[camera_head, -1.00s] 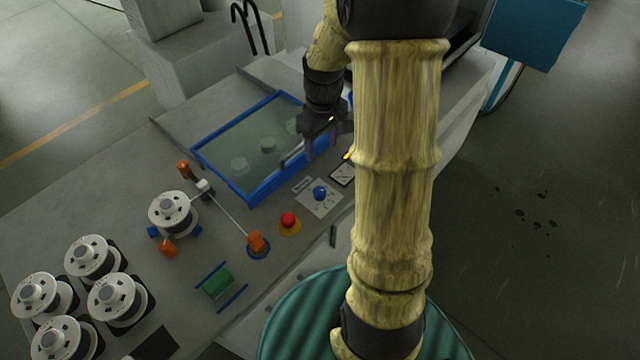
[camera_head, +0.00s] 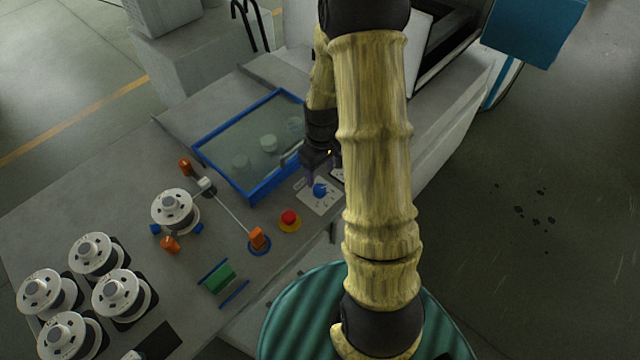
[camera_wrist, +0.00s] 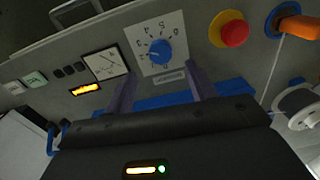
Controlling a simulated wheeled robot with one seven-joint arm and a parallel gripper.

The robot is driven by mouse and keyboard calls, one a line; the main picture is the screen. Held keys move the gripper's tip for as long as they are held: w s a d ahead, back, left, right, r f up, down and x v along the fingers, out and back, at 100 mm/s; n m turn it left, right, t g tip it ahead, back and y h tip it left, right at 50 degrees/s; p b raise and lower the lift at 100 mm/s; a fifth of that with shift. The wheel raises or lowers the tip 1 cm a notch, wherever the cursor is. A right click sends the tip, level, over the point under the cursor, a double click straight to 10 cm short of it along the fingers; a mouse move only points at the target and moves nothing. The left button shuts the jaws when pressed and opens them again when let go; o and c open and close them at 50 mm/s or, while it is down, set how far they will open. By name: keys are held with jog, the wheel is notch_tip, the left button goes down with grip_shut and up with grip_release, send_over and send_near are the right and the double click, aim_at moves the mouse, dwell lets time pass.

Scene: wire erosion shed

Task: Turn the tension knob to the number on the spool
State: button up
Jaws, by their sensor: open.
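The blue tension knob (camera_wrist: 160,50) sits on a white dial plate (camera_wrist: 178,63) printed with numbers, in the wrist view. A pale mark on the knob points to the picture's left, near what looks like the 2. The knob also shows in the head view (camera_head: 320,189). My gripper (camera_wrist: 161,73) is open and empty, its two purple fingers apart, just short of the knob and roughly centred on it. In the head view my gripper (camera_head: 320,172) hangs above the plate. The mounted white spool (camera_head: 173,208) is left of the knob; I cannot read a number on it.
A red stop button (camera_wrist: 233,33) on a yellow base is beside the plate. An orange wire guide (camera_wrist: 298,27) stands beyond it. A square gauge (camera_wrist: 104,64) is on the other side. A blue-rimmed tank (camera_head: 249,199) lies behind the panel. Several spools (camera_head: 47,292) stand at lower left.

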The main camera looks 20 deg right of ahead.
aim_at(320, 188)
jog(key=shift+f+p, duration=0.55)
jog(key=shift+f, duration=3.05)
jog(key=shift+c, duration=0.5)
jog(key=c, duration=0.9)
